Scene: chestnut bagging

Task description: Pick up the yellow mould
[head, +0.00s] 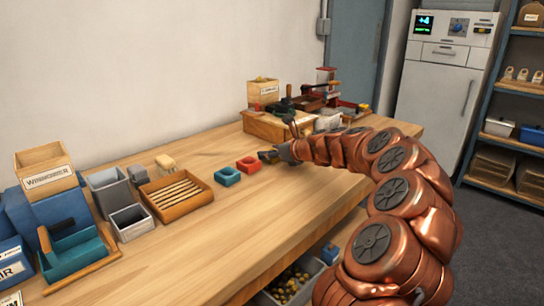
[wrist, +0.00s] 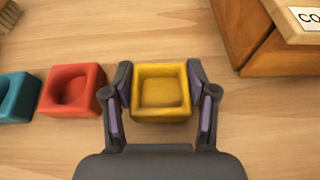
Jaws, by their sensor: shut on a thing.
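The yellow mould (wrist: 160,112) is a small square block with a hollow in its top, in the wrist view. My gripper (wrist: 162,97) is shut on it, one finger against its left side and one against its right. In the head view my gripper (head: 272,156) is at the middle of the workbench, to the right of the red mould, and mostly hides the yellow mould. I cannot tell whether the mould touches the table or is slightly above it.
A red mould (head: 249,164) and a teal mould (head: 227,176) stand in a row to the left. A wooden box (wrist: 262,45) is close at the upper right in the wrist view. A slatted wooden tray (head: 176,192) and grey bins (head: 133,222) are farther left. The front of the workbench (head: 240,240) is clear.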

